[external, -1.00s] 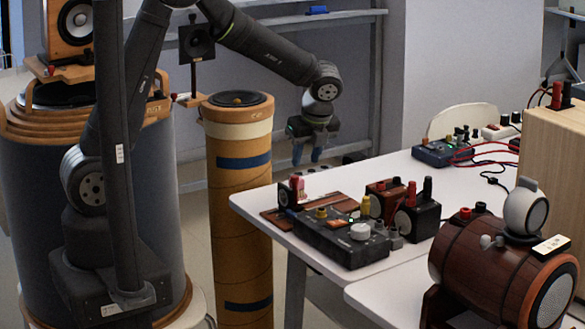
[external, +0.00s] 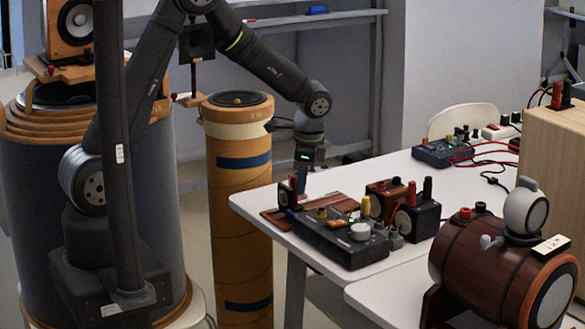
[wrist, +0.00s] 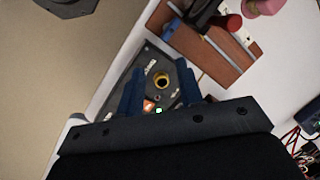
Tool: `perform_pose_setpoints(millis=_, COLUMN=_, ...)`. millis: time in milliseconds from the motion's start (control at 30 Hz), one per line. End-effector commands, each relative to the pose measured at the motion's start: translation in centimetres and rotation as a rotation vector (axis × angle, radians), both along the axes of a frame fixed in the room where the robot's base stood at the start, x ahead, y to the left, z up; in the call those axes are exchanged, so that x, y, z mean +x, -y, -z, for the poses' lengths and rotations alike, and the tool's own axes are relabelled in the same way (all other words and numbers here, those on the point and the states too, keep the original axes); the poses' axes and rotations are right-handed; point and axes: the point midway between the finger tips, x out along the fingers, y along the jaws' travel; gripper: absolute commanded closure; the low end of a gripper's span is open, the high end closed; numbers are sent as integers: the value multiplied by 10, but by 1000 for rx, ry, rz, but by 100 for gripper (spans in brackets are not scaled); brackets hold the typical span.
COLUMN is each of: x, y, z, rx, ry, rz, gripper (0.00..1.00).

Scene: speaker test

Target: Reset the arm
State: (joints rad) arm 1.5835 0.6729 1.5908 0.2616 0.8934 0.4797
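My gripper (external: 302,180) hangs low over the near-left corner of the white table, fingers pointing down, beside a small black speaker box. In the wrist view its two blue fingers (wrist: 160,82) stand apart, with nothing seen held between them. In the external view my arm reaches over from the left, bent down at the wrist.
The black control box (external: 345,240) with knobs stands by the table's left edge, with a brown board (external: 285,217) behind it. Small black boxes (external: 418,218) stand right of it. A wooden barrel speaker (external: 490,262) is at front right. A tall orange column (external: 237,190) stands left of the table.

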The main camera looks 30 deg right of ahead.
Motion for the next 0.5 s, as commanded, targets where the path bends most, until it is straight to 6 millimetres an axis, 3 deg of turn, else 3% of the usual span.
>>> perform_pose_setpoints(millis=500, x=15, y=2, z=31, rx=-83, ry=-85, rz=-534, gripper=66)
